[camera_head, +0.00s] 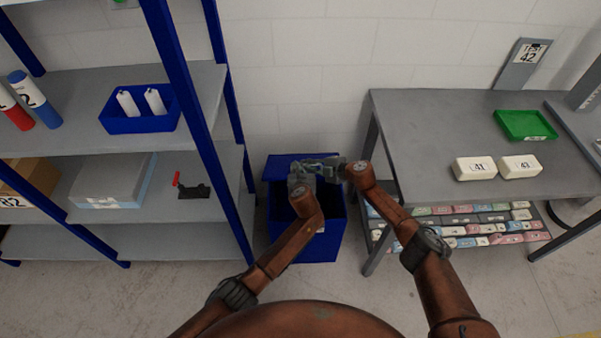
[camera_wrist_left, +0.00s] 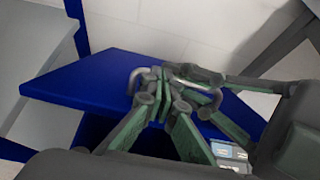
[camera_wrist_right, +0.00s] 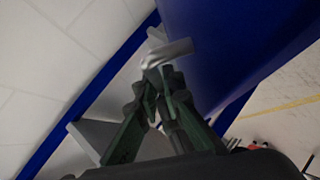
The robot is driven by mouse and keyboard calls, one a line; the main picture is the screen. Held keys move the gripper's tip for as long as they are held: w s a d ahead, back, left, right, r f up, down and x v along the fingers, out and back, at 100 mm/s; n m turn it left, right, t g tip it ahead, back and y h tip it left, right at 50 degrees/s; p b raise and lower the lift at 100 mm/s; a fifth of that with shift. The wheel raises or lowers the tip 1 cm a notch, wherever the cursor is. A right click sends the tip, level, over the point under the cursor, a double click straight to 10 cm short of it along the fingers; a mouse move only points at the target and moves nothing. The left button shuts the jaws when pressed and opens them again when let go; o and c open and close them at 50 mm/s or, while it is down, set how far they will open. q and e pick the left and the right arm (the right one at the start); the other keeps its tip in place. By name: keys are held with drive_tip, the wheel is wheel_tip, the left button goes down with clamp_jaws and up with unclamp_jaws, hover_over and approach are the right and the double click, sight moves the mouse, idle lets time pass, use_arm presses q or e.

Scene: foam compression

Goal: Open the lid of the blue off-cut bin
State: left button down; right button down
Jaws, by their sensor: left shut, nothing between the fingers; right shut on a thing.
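The blue off-cut bin (camera_head: 318,247) stands on the floor between the shelving and the table. Its blue lid (camera_head: 278,166) is raised at the back, with a dark opening below it. The lid (camera_wrist_left: 90,88) also shows in the left wrist view, with a metal handle (camera_wrist_left: 134,78) on it. My right gripper (camera_head: 312,166) is shut on the handle, which shows in the right wrist view (camera_wrist_right: 170,52). My left gripper (camera_head: 300,176) is shut and empty, close beside the right fingers at the handle. The grippers hide part of the lid and opening.
Blue-framed shelving (camera_head: 232,150) stands close on the left. A grey table (camera_head: 430,130) is close on the right, with white boxes (camera_head: 475,168) and a green tray (camera_head: 524,124). A rack of small parts is below it. A white wall is behind the bin.

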idle(0.4)
drive_tip(key=c, duration=2.3)
unclamp_jaws()
drive_tip(key=shift+c, duration=0.2)
drive_tip(key=shift+d, duration=0.15)
